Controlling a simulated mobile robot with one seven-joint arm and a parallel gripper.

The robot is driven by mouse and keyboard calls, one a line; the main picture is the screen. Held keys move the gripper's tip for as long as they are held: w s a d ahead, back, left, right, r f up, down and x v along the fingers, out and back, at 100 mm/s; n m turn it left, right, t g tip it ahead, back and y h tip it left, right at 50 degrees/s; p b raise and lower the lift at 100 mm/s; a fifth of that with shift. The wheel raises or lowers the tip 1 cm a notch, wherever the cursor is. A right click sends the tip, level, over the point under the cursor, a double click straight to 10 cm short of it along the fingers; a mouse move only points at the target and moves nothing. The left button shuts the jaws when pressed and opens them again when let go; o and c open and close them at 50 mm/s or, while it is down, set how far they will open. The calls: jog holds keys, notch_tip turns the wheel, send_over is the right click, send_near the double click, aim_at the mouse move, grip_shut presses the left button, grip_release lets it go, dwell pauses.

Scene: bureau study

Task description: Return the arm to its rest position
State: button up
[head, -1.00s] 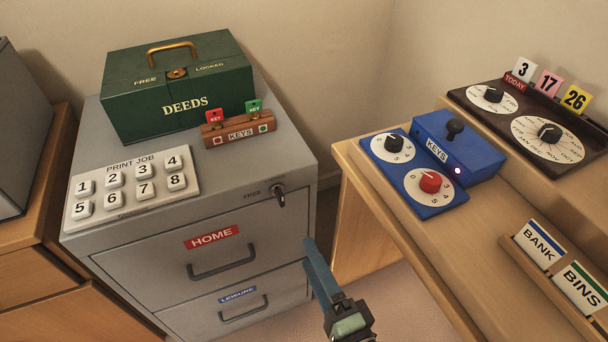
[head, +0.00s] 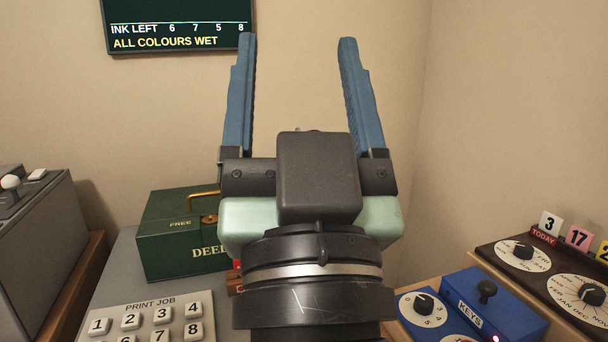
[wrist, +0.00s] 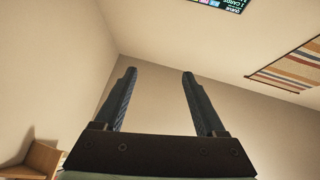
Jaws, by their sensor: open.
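My gripper (head: 296,95) is raised in the middle of the head view, its two blue fingers pointing up and spread wide apart. Nothing is between them. In the wrist view my gripper (wrist: 159,95) also shows open and empty, with bare wall and ceiling beyond it. My gripper and wrist hide part of the green DEEDS box (head: 165,245) and most of the wooden key rack beside it.
A grey cabinet (head: 118,268) carries the box and the PRINT JOB keypad (head: 115,318). A blue KEYS unit (head: 515,318) and a dark TODAY dial board (head: 505,268) are at right. A wall screen (head: 178,22) hangs above left. A striped hanging (wrist: 290,67) shows in the wrist view.

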jog(key=s+r+t+h+p, duration=0.1)
jog(key=s+r+p, duration=0.2)
jog(key=r+p, duration=2.9)
notch_tip(320, 180, up, 4)
jog(key=shift+f+h, duration=0.1)
jog(key=shift+h, duration=0.3)
jog(key=shift+d, duration=0.1)
